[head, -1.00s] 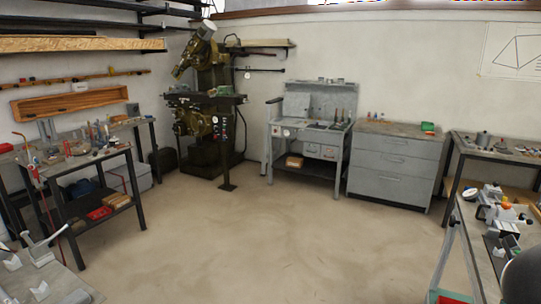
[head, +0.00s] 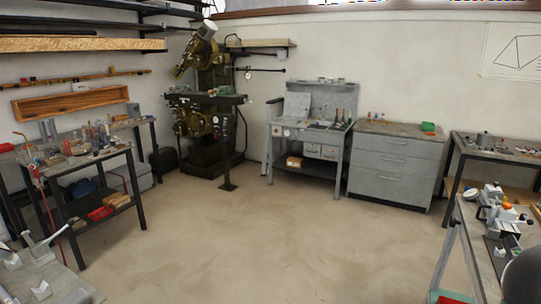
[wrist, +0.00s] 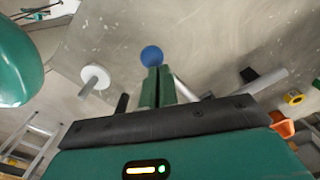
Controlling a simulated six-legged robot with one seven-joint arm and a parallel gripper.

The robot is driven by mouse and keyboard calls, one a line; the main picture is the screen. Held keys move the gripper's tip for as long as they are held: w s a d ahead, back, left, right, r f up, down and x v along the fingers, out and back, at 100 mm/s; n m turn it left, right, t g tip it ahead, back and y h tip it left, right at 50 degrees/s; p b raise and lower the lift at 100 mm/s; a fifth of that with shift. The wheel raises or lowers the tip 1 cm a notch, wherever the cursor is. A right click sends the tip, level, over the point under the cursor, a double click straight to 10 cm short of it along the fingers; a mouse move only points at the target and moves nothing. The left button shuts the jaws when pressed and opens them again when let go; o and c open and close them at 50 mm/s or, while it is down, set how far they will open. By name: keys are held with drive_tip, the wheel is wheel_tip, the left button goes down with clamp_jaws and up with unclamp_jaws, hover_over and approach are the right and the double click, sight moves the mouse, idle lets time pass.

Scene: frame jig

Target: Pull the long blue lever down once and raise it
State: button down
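The blue ball knob (wrist: 152,55) shows in the wrist view, just beyond my fingertips. A pale metal rod (wrist: 186,91) runs from behind my fingers down to the right, in line with the knob, and looks like the lever's shaft. My gripper (wrist: 157,82) has its two green fingers side by side, with no clear gap between them. The knob is outside the fingers. Whether the fingers touch the knob or shaft cannot be told. I cannot make out the blue lever or my gripper in the head view.
In the wrist view, a white round knob (wrist: 95,78) is at left, and a yellow ring (wrist: 294,97) and orange part (wrist: 282,122) are at right. The head view shows a right bench with fixtures (head: 495,205), a left bench (head: 95,160) and open floor (head: 270,240).

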drive_tip(key=shift+a+f, duration=0.1)
drive_tip(key=shift+f, duration=0.05)
wheel_tip(320, 180, up, 14)
idle(1.6)
drive_tip(key=w+a+r+n+t, duration=0.1)
drive_tip(key=w+a+n, duration=0.2)
drive_tip(key=a+n, duration=0.35)
drive_tip(key=w+a+n+t, duration=0.1)
drive_tip(key=w+a+n, duration=0.25)
drive_tip(key=a, duration=0.65)
drive_tip(key=w+a+r+n+t, duration=0.1)
drive_tip(key=w+a+n, duration=0.3)
drive_tip(key=a, duration=0.5)
drive_tip(key=s+a+f+n+t, duration=0.1)
drive_tip(key=s+a+n, duration=0.2)
drive_tip(key=a+n, duration=0.4)
drive_tip(key=s+a+f+n+t, duration=0.1)
drive_tip(key=a+n, duration=0.7)
drive_tip(key=a, duration=0.8)
drive_tip(key=s+f, duration=0.1)
drive_tip(key=s, duration=0.1)
drive_tip(key=shift+s+a+f+t, duration=0.2)
drive_tip(key=shift+s+a+t, duration=0.05)
drive_tip(key=shift+s+t, duration=0.1)
